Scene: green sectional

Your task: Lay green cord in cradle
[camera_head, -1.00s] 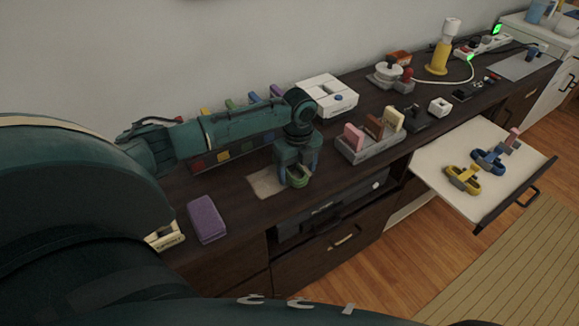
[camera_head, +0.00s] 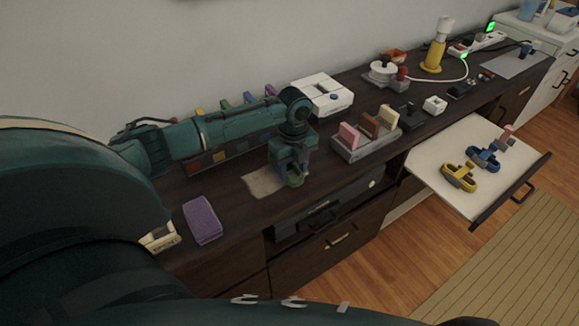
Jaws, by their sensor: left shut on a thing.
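My left gripper (camera_head: 293,176) is shut on the green cord (camera_head: 296,181), a small green loop, low over the dark cabinet top near its front edge. The fingers hide part of the cord, and I cannot tell whether it touches the surface. A beige mat (camera_head: 260,185) lies just left of and under the gripper. I cannot clearly make out which grey part is the cradle. My right gripper is not in view.
A grey rack (camera_head: 362,148) with upright pink, brown and cream pieces stands right of the gripper. A purple block (camera_head: 202,220) lies at left. A white box (camera_head: 322,95) stands behind. The near part of the board is bare.

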